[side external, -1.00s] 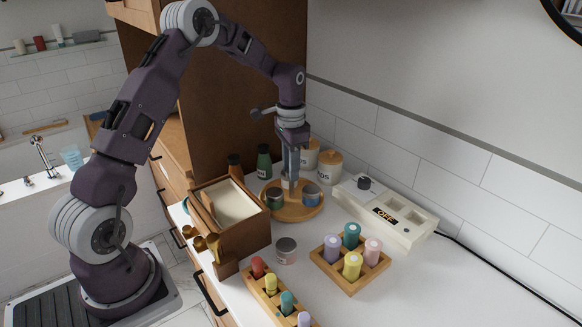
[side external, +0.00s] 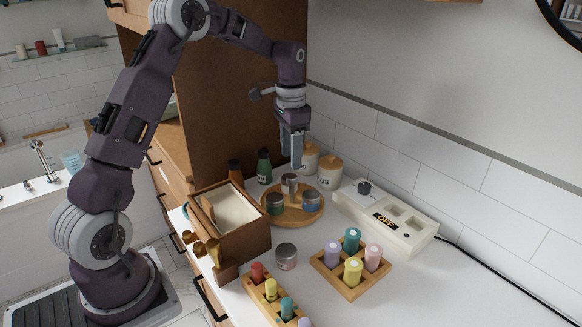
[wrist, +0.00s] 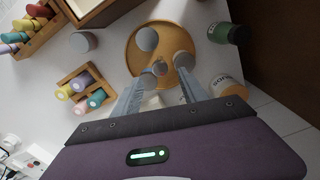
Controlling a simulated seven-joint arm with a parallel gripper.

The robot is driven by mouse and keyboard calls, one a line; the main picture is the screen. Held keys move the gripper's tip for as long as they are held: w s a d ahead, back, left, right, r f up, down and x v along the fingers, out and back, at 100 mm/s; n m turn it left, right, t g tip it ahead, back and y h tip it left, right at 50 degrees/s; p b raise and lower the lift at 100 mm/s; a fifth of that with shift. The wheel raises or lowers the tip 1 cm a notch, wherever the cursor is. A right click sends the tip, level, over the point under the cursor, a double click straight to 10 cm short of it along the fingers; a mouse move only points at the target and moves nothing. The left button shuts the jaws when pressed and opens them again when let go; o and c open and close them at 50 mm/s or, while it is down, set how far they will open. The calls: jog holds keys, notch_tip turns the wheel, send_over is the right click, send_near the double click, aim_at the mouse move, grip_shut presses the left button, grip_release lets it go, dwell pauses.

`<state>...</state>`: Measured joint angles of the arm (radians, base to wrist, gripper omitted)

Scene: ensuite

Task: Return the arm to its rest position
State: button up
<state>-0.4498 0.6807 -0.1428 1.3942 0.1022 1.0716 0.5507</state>
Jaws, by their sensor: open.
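My gripper (side external: 292,160) hangs pointing down above the round wooden tray (side external: 296,217), apart from it. In the wrist view the two fingers of my gripper (wrist: 163,90) are spread, with nothing held between them. The round tray (wrist: 134,55) carries a grey post in its middle and small tins around it, among them a green-sided tin (side external: 275,204) and a blue-sided tin (side external: 310,203). My arm is bent high, reaching over the counter from the left.
A wooden box (side external: 262,238) stands left of the tray. A white power unit marked OFF (side external: 418,232) is at right. Lidded jars (side external: 329,172) and a green bottle (side external: 264,166) stand behind. A lone tin (side external: 286,257) and a block of coloured pegs (side external: 350,282) are in front.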

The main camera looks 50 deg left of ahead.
jog(key=shift+r, duration=0.65)
jog(key=shift+d+r, duration=0.15)
jog(key=shift+r, duration=0.05)
jog(key=s+d+r+n+t+y, duration=0.1)
jog(key=s+d+r+t, duration=0.2)
jog(key=s+d+r, duration=1.1)
jog(key=s+d+f+n+t+h, duration=0.1)
jog(key=s+d+f+n+t, duration=0.1)
jog(key=s, duration=1.3)
jog(key=shift+s+d+f+t, duration=0.25)
jog(key=shift+f+t, duration=0.05)
jog(key=shift+f, duration=0.4)
